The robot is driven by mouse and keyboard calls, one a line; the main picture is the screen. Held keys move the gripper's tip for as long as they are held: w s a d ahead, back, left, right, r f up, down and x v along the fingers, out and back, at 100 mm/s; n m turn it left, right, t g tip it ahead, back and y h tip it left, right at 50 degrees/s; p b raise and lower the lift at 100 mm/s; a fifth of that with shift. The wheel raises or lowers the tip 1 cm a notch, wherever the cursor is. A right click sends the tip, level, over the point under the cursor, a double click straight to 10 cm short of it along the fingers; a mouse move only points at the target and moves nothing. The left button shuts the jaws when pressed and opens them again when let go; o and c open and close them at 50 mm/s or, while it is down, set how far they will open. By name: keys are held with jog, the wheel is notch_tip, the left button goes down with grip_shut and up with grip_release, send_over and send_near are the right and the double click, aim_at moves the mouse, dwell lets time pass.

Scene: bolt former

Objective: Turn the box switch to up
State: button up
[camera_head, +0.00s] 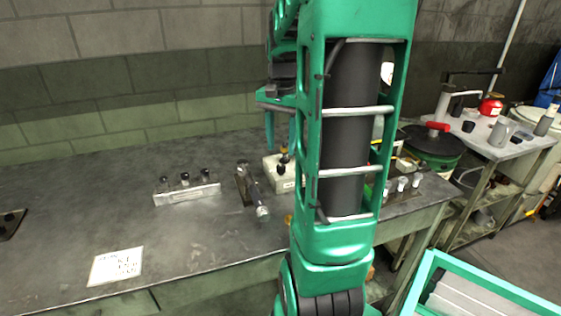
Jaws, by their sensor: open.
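The box switch looks to be the small white box (270,168) on the metal workbench. A small dark knob or lever stands on it, with a yellowish part near its top. I cannot tell which way the switch is turned. My gripper (281,143) points down just above and behind this box, with its green fingers apart. I cannot tell whether a finger touches the switch. My green arm hides the right side of the box and the bench behind it.
A pale panel with three black knobs (187,194) is left of the box. A lever with a grey handle (253,190) stands between them. A paper sign (116,266) lies at the front left. Several small white-topped parts (402,184) are right of my arm. The bench's left is mostly clear.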

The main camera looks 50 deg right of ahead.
aim_at(281, 166)
notch_tip(281, 166, down, 7)
jog(key=shift+r, duration=0.1)
jog(key=shift+c, duration=0.4)
